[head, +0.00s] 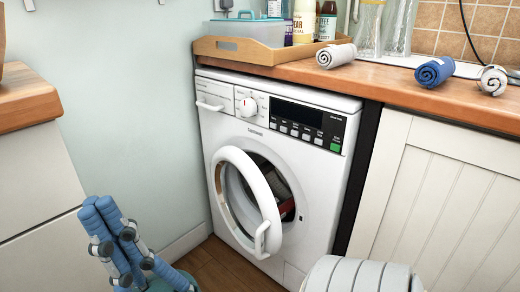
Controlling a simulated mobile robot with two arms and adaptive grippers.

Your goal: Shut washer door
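The white front-loading washer (283,140) stands under the wooden counter. Its round white door (219,178) hangs open, swung out toward me, with a handle (262,240) on its lower right edge. Dark reddish items show inside the drum.
A wooden counter with a tray (267,53), bottles and rolled towels (435,71) runs above the washer. A wooden-topped cabinet (28,150) stands at left, a white panelled cabinet (445,190) at right. A small patch of wooden floor (222,265) shows below the door.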

